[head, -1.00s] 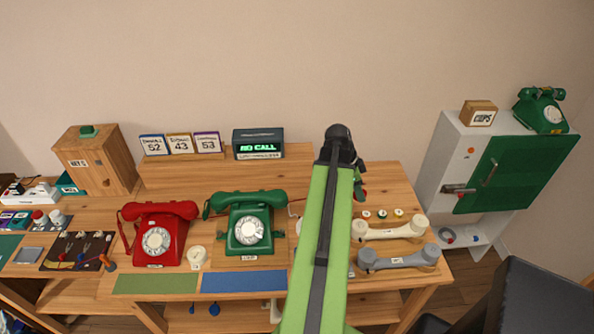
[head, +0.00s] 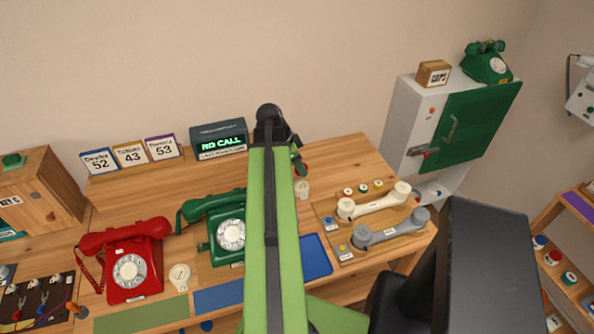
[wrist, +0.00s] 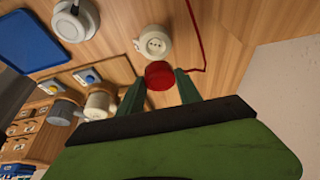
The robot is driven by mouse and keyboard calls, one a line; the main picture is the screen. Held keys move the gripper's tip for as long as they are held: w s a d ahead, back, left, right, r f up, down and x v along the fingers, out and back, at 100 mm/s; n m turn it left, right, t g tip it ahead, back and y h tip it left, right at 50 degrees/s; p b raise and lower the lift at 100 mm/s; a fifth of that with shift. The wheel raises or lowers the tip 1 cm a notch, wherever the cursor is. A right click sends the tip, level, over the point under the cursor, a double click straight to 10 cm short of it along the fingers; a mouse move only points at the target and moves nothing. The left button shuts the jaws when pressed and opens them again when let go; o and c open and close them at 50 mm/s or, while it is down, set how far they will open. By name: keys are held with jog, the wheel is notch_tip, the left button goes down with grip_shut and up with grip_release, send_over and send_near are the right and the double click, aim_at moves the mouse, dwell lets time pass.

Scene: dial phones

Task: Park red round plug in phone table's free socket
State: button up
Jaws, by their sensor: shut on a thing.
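My gripper (wrist: 160,88) is shut on the red round plug (wrist: 159,75), which sits between the two green fingers in the wrist view. A white round socket (wrist: 153,42) with small holes in its face is just beyond the plug on the wooden table. The two look close, but I cannot tell whether they touch. A red cord (wrist: 197,35) runs over the table to the right of the socket and bends near the plug. In the head view my gripper (head: 297,160) is over the back of the phone table (head: 345,153), mostly hidden by my arm.
A red phone (head: 128,260) and a green phone (head: 213,225) stand left of my arm. White (head: 375,202) and grey (head: 390,230) handsets lie on a board at right. Another white round piece (head: 180,277) sits between the phones. A cabinet (head: 400,125) stands beyond.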

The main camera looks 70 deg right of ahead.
notch_tip(320, 180, down, 6)
jog(key=b, duration=0.5)
jog(key=shift+r, duration=0.2)
jog(key=shift+f+b, duration=0.7)
jog(key=shift+b, duration=0.05)
dwell(1.2)
jog(key=o, duration=1.3)
jog(key=shift+r, duration=0.1)
jog(key=shift+c, duration=0.2)
jog(key=p+v, duration=1.6)
jog(key=v, duration=0.1)
jog(key=shift+r, duration=0.15)
